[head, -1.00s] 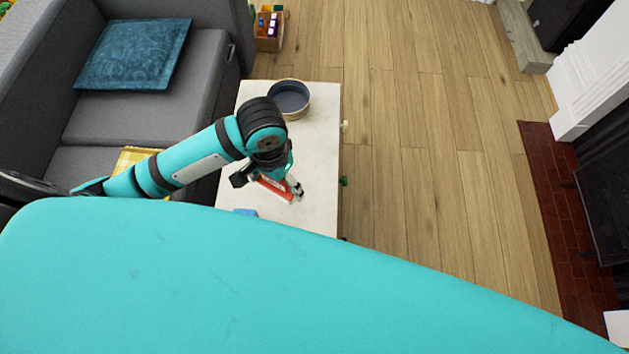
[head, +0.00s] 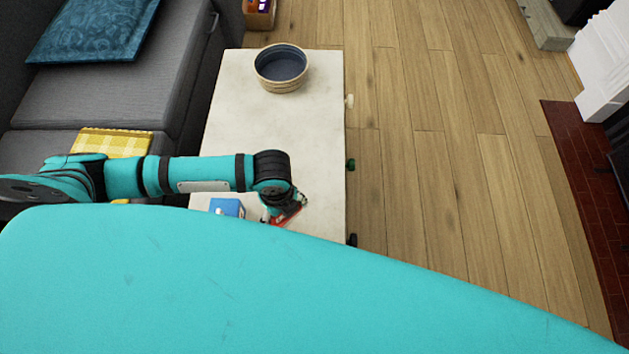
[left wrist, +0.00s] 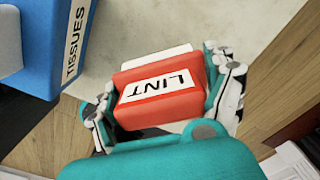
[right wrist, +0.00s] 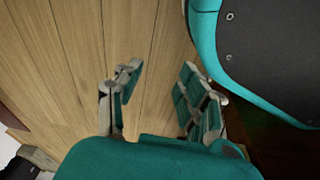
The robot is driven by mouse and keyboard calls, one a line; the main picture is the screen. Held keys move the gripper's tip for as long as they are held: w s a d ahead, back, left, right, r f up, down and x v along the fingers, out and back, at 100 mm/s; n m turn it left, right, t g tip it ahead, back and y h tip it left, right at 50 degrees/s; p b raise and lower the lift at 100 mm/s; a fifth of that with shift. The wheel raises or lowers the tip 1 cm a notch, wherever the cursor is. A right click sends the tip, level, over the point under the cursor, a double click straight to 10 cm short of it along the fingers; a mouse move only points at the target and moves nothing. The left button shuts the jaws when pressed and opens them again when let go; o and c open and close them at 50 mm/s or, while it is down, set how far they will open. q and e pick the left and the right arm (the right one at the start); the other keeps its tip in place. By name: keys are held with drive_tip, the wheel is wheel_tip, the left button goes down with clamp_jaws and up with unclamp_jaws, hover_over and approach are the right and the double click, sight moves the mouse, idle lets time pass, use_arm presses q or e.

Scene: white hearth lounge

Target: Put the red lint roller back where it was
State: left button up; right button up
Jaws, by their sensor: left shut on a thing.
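The red lint roller (head: 286,216) is at my left gripper, over the near part of the pale table (head: 322,150). In the left wrist view the lint roller (left wrist: 160,95), with a white label reading LINT, sits between the two fingers of my left gripper (left wrist: 165,105), which is shut on it. A white part shows at its far end. I cannot tell whether it touches the table. My right gripper (right wrist: 155,100) shows only in the right wrist view. Its fingers are apart with nothing between them, above the wood floor.
A blue tissue box (head: 227,207) stands on the table just left of the lint roller; its label shows in the left wrist view (left wrist: 75,45). A round bowl (head: 281,70) is at the table's far end. A grey sofa (head: 110,105) lies left. Bare table lies between.

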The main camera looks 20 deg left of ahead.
use_arm(q)
drive_tip(key=w+d+b, duration=0.1)
drive_tip(key=w, duration=0.3)
drive_tip(key=w+d+f, duration=0.1)
drive_tip(key=w, duration=0.4)
drive_tip(key=w+d+b, duration=0.1)
drive_tip(key=w, duration=0.4)
drive_tip(key=shift+f+b, duration=0.2)
drive_tip(key=shift+b, duration=0.1)
drive_tip(key=shift+w+d, duration=0.1)
drive_tip(key=shift+w, duration=0.2)
drive_tip(key=shift+f+b, duration=0.6)
drive_tip(key=shift+f, duration=1.1)
use_arm(e)
drive_tip(key=w+r, duration=0.6)
drive_tip(key=r, duration=0.6)
drive_tip(key=shift+a+t, duration=0.4)
use_arm(q)
drive_tip(key=shift+f, duration=0.1)
use_arm(e)
drive_tip(key=shift+r, duration=0.1)
use_arm(q)
drive_tip(key=o, duration=0.9)
use_arm(e)
drive_tip(key=shift+w, duration=0.1)
drive_tip(key=shift+r, duration=0.1)
